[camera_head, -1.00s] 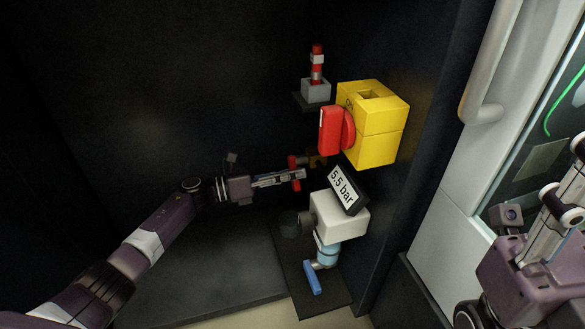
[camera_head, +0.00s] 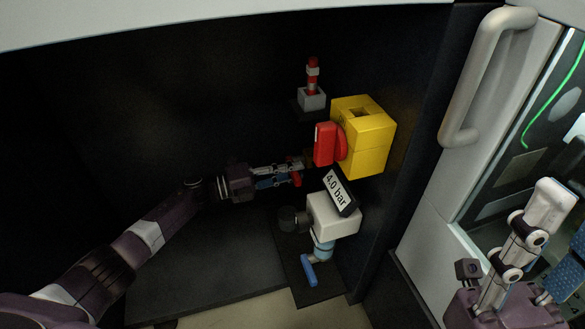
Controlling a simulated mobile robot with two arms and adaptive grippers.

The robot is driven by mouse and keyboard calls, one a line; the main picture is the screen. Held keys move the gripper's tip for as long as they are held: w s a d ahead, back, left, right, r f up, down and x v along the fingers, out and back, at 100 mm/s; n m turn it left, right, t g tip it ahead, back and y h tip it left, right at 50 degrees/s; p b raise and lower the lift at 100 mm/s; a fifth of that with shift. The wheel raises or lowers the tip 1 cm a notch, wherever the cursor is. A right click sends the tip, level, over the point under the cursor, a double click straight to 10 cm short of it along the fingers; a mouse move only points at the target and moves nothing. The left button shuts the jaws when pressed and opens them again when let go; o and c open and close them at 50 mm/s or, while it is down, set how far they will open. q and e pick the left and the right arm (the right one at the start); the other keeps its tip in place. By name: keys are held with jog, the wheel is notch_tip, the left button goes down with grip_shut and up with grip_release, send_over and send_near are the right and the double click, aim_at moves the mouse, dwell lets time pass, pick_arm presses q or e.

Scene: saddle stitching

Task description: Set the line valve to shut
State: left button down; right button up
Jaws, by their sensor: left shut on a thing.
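The line valve's red lever (camera_head: 296,179) shows at the tips of my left gripper (camera_head: 292,174), in the dark cabinet left of the yellow box. My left gripper is shut on this lever; its fingers hide part of it, and the valve body behind is mostly hidden. The gauge display (camera_head: 339,193) beside it reads 4.0 bar. My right gripper (camera_head: 559,235) is at the right edge, far from the valve and partly cut off, so its opening is unclear.
A yellow box (camera_head: 372,137) with a red rotary handle (camera_head: 325,144) sits just above the gripper. Below the display are a white-grey unit (camera_head: 334,215) and a blue lever (camera_head: 309,270). A red-and-white rod stands on a grey block (camera_head: 311,99). A door handle (camera_head: 481,75) is at right.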

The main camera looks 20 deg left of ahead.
pick_arm(q)
jog(key=shift+r+n, duration=0.2)
jog(key=shift+n, duration=0.4)
jog(key=shift+p, duration=0.3)
jog(key=c, duration=1.8)
grip_release()
jog(key=shift+o, duration=0.2)
jog(key=v, duration=1.2)
